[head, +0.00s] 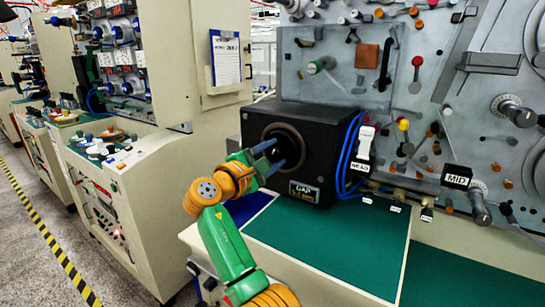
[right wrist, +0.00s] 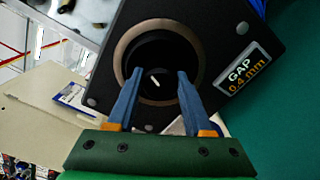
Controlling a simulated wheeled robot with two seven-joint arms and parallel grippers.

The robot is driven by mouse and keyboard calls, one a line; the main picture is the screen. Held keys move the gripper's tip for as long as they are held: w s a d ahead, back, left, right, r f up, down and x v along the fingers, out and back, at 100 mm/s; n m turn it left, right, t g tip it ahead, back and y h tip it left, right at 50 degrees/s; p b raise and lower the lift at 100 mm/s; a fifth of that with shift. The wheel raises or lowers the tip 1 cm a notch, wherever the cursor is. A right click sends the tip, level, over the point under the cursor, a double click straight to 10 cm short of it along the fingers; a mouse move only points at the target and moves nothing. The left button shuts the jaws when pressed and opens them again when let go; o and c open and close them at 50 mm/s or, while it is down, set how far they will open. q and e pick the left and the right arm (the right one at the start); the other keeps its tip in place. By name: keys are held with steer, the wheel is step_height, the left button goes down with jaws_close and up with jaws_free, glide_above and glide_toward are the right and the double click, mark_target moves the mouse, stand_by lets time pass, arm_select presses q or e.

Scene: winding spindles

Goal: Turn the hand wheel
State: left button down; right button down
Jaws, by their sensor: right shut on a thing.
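The hand wheel (right wrist: 158,88) shows in the right wrist view as a dark disc with a short white mark, set inside the brown-rimmed round opening of a black box (right wrist: 112,75). The box also stands on the green bench top in the head view (head: 325,140). My right gripper (head: 277,155) reaches into the opening from the left front. In the right wrist view, its two blue fingers (right wrist: 158,76) sit on either side of the wheel, shut on it. In the head view the wheel is mostly hidden by shadow and the fingers. My left gripper is not in view.
A "GAP 0.4 mm" label (right wrist: 243,72) is on the box front. The green bench top (head: 330,245) in front of the box is clear. Blue cables (head: 349,155) run down beside the box. A grey panel (head: 440,110) with rollers and knobs stands behind, and a cream cabinet (head: 185,75) at left.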

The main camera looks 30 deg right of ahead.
steer(key=m+b, duration=0.1)
steer(key=m, duration=0.3)
steer(key=shift+f+m, duration=0.15)
steer(key=shift+m, duration=0.25)
steer(key=m+b, duration=0.1)
steer(key=m, duration=0.2)
steer(key=shift+m, duration=0.3)
steer(key=m+b, duration=0.1)
steer(key=m, duration=0.3)
steer(key=shift+b, duration=0.3)
steer(key=shift+m+b, duration=0.35)
steer(key=shift+m, duration=1.35)
steer(key=shift+m, duration=0.3)
